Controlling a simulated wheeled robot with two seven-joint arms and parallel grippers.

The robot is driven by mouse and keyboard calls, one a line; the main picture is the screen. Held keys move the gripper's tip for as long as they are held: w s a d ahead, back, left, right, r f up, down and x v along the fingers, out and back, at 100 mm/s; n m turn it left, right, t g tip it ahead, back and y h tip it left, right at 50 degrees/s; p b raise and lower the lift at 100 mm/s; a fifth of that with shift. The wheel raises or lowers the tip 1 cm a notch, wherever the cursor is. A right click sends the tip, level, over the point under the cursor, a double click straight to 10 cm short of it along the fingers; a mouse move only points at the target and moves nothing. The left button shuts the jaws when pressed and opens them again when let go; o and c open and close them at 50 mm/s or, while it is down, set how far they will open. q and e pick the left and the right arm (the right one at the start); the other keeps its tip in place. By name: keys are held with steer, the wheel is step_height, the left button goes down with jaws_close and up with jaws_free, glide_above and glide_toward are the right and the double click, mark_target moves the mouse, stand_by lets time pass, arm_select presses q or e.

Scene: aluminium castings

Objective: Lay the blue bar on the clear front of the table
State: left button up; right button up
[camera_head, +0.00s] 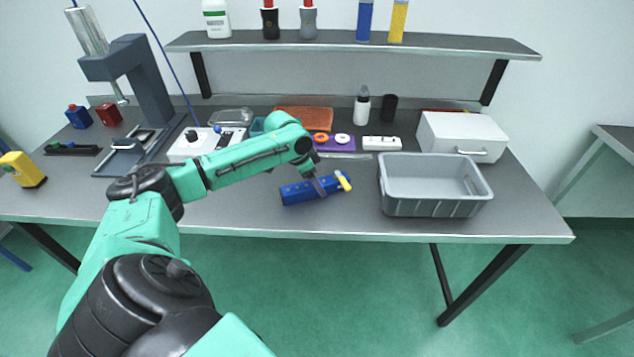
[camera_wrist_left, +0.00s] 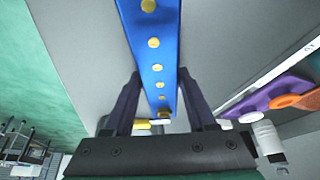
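The blue bar (camera_head: 298,193) is at the front middle of the grey table, left of the grey bin. In the left wrist view the bar (camera_wrist_left: 157,45) shows a row of yellow dots along its face and runs between the fingers. My left gripper (camera_head: 320,187) has its fingers against both sides of the bar; they also show in the wrist view (camera_wrist_left: 160,85). Whether the bar touches the table cannot be told. A yellow piece (camera_head: 343,181) shows at the bar's right end; whether it is joined is unclear. My right gripper is out of view.
The grey bin (camera_head: 432,207) stands to the right, with a white box (camera_head: 462,137) behind it. A purple tray (camera_head: 335,145) with ring parts lies behind the bar. A press (camera_head: 140,80) stands at left. The table's front strip (camera_head: 240,215) is bare.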

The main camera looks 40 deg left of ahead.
arm_select(q)
steer(key=shift+o, duration=0.9)
steer(key=shift+r, duration=0.15)
steer(key=b+v, duration=0.1)
steer(key=v, duration=1.1)
